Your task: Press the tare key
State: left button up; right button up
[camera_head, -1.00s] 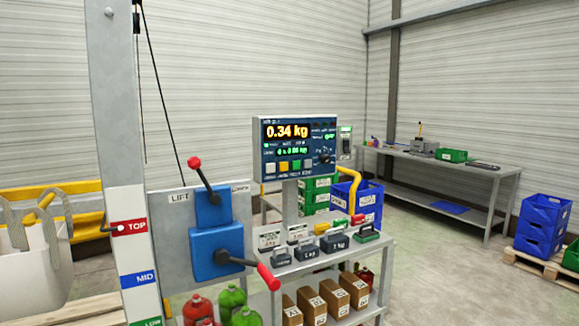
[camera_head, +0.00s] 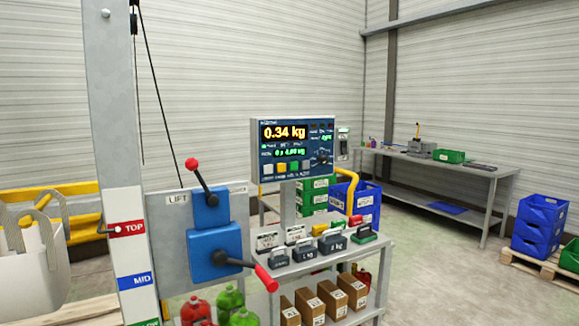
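The weighing panel (camera_head: 292,149) is a dark blue box on a grey post right of the lift column. The labels beneath the keys are too small to read, so I cannot tell which is tare. Neither gripper is in view.
A blue lift box (camera_head: 214,252) with red-knobbed levers stands left of the panel. A grey shelf cart (camera_head: 378,246) holds weights, with brown boxes below. A white bag (camera_head: 28,270) hangs at left. A workbench (camera_head: 455,168) and blue crates (camera_head: 540,225) stand right; floor between is clear.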

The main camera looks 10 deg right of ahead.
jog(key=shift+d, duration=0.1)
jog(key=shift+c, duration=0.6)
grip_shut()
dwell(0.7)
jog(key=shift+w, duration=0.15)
